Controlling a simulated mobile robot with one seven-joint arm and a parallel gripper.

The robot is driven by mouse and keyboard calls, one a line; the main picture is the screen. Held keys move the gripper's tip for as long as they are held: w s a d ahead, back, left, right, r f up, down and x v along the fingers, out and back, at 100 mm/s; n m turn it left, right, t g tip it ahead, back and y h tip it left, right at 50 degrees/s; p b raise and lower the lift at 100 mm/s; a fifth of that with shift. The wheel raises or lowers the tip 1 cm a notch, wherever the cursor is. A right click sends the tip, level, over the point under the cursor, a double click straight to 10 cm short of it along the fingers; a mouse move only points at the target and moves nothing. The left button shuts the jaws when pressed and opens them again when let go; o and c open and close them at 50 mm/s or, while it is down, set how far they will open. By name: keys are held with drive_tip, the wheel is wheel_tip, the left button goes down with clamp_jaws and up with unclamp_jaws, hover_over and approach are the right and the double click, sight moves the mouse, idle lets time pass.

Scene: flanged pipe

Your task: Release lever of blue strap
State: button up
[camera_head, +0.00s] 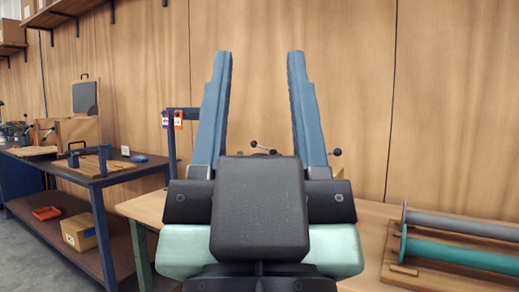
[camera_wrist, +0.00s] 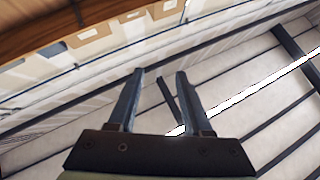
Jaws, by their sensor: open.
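My gripper (camera_head: 257,56) stands upright in the middle of the head view, its two blue-grey fingers wide apart and nothing between them. It also shows in the wrist view (camera_wrist: 160,73), with open air between the fingers. Behind it, low between the fingers, a small metal lever with a dark ball end (camera_head: 254,144) peeks out. Another dark knob (camera_head: 337,152) shows just right of the right finger. What they belong to is hidden by my gripper. I cannot make out a blue strap in either view.
A wooden table (camera_head: 143,208) lies behind my gripper. At right, a grey pipe (camera_head: 460,226) and a teal pipe (camera_head: 460,254) rest on a wooden rack. A dark workbench (camera_head: 95,182) with tools stands left. The wrist view shows ceiling beams (camera_wrist: 290,45) and shelf boxes (camera_wrist: 88,32).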

drive_tip(key=shift+r+p, duration=0.35)
drive_tip(key=c, duration=0.5)
wheel_tip(320, 180, up, 26)
drive_tip(key=p, duration=2.5)
drive_tip(key=shift+f, duration=0.25)
clamp_jaws()
drive_tip(key=shift+f, duration=0.15)
drive_tip(key=shift+w, duration=0.1)
